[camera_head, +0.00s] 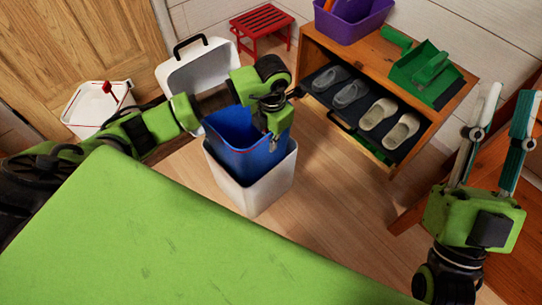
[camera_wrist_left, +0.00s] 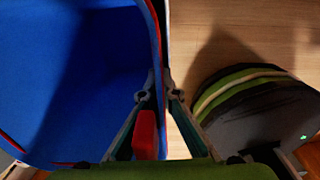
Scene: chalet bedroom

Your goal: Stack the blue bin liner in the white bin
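The blue bin liner (camera_head: 235,140) is partly inside the white bin (camera_head: 250,192), with its upper part standing above the bin's rim and looking slightly tilted. My left gripper (camera_head: 272,128) is at the liner's right upper edge. In the left wrist view the fingers of my left gripper (camera_wrist_left: 159,98) straddle the red-edged wall of the liner (camera_wrist_left: 60,90), closed on it, with a red part beside one finger. How deep the liner's bottom sits is hidden. My right gripper (camera_head: 511,92) is open and empty, its fingers pointing up at the right.
A white lid-like piece with a black handle (camera_head: 200,68) stands behind the bin. A wooden shoe rack (camera_head: 435,132) with slippers, a purple box (camera_head: 350,22) and a green dustpan (camera_head: 425,68) is to the right. A red stool (camera_head: 262,22) stands behind. A green surface (camera_head: 150,235) fills the front.

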